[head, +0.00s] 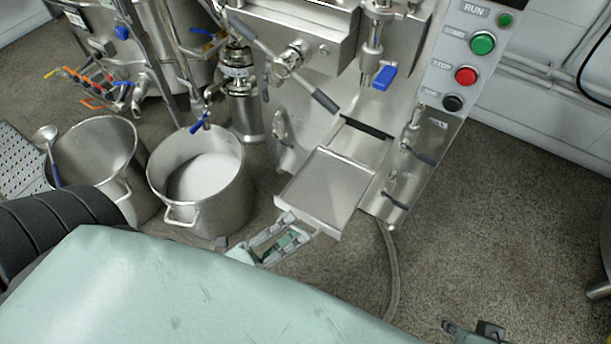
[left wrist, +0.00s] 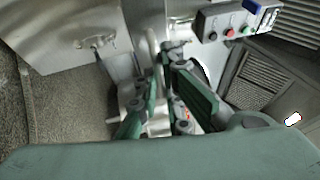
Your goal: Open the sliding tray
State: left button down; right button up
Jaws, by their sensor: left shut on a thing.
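The sliding tray (head: 325,187) is a flat, shiny metal tray low on the front of the mill. It sticks out toward me from the machine's base. My left gripper (head: 292,230) is at the tray's front edge, at its lower left corner, and is shut on the tray's front handle, which the fingers mostly hide. The left wrist view shows the green and grey fingers of the left gripper (left wrist: 168,88) close up, with a pale bar between or just beyond their tips. Part of my right gripper (head: 478,330) shows at the bottom edge; its jaws are unclear.
A steel pot with white contents (head: 205,185) stands left of the tray, beside another steel pot (head: 98,150). A control panel (head: 465,60) with green, red and black buttons is at upper right. A hose (head: 392,270) runs down below the tray.

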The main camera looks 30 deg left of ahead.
pick_arm(q)
jog(key=shift+s+f, duration=0.15)
jog(key=shift+s, duration=1.7)
pick_arm(e)
jog(key=shift+s+d+r, duration=0.1)
jog(key=shift+s+r, duration=0.1)
jog(key=shift+s, duration=0.2)
pick_arm(q)
jog(key=c, duration=1.9)
grip_release()
jog(key=shift+a, duration=0.1)
pick_arm(e)
jog(key=shift+w, duration=0.1)
pick_arm(q)
jog(key=v, duration=1.2)
